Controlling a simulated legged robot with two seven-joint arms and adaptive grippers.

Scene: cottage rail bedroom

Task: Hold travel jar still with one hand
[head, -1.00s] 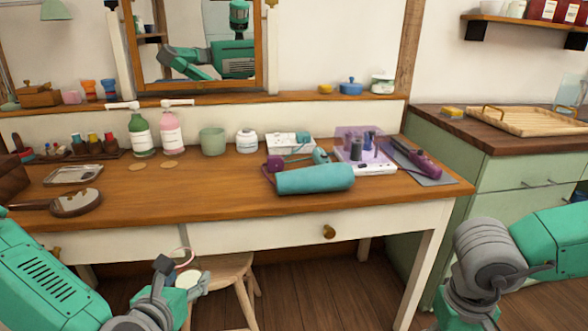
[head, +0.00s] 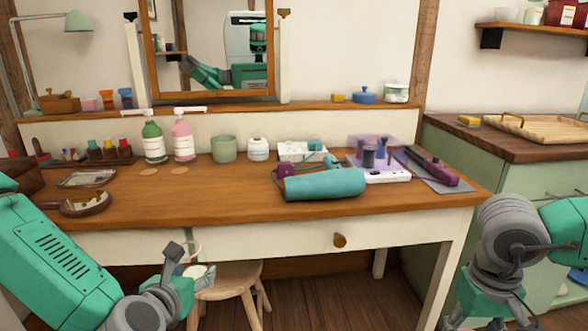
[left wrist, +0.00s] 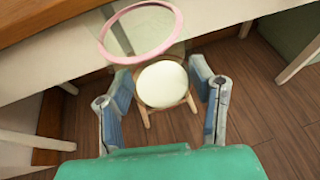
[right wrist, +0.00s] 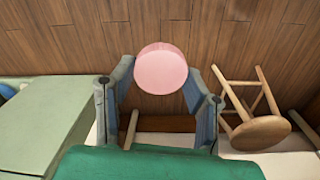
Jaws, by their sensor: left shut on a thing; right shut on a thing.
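My left gripper (head: 192,275) is in front of the dressing table, below its top and over the stool. In the left wrist view, the fingers (left wrist: 162,95) are shut around the travel jar (left wrist: 162,84), which shows a clear wall, a pink ring at its mouth and a cream-white disc between the fingers. The jar has no lid on it. My right gripper (right wrist: 160,95) is low at the right of the head view, its fingertips out of sight there. In the right wrist view it is shut on a round pink lid (right wrist: 160,68), over the floor, apart from the jar.
The wooden stool (head: 228,280) stands under the dressing table (head: 230,205). The tabletop holds a teal roll (head: 325,184), a green bottle (head: 153,142), a pink bottle (head: 183,140) and a green cup (head: 224,148). A green cabinet (head: 455,160) stands at the right.

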